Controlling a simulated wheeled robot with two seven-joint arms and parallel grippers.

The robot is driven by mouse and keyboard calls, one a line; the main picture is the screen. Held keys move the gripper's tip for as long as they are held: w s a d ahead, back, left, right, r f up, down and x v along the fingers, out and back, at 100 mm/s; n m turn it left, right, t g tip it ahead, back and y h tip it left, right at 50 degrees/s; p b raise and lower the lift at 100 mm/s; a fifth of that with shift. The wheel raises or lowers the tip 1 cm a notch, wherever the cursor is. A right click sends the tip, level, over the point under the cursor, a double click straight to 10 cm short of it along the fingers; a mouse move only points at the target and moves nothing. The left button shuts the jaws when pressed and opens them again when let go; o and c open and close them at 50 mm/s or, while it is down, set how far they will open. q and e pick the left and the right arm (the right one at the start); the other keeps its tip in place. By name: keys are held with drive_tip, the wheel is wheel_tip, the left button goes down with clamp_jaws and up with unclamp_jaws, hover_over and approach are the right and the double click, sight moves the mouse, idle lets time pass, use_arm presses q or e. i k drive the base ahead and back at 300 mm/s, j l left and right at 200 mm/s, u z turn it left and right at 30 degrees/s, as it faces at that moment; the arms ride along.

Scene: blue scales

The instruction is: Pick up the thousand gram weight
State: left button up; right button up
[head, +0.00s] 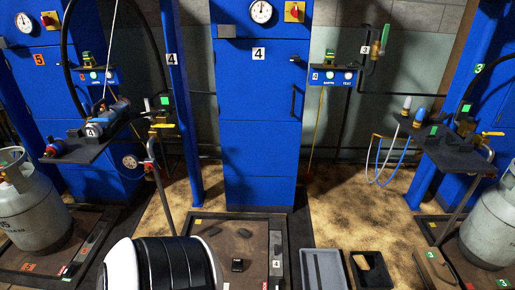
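I cannot pick out the thousand gram weight for sure, as no weight marking is readable. A small black block (237,265) sits on the brown platform (258,237) of the middle scale. Flat dark pieces (210,231) lie farther back on that platform. To its right a box (370,272) holds something black, too small to name. Neither of my grippers shows in the head view.
The blue cabinet (260,130) marked 4 stands behind the platform. A grey tray (323,272) lies right of it. Gas cylinders (32,205) stand on platforms at left and right (493,225). Dark shelves with fittings (95,145) jut out on both sides. Bare floor (345,215) shows behind the tray.

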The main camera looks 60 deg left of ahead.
sight(237, 264)
drive_tip(key=u, duration=2.2)
drive_tip(key=i+j+z, duration=0.15)
drive_tip(key=j, duration=0.2)
drive_tip(key=i+j+z, duration=0.1)
drive_tip(key=j, duration=0.25)
drive_tip(key=i+j+z, duration=0.3)
drive_tip(key=j, duration=0.45)
drive_tip(key=i, duration=0.1)
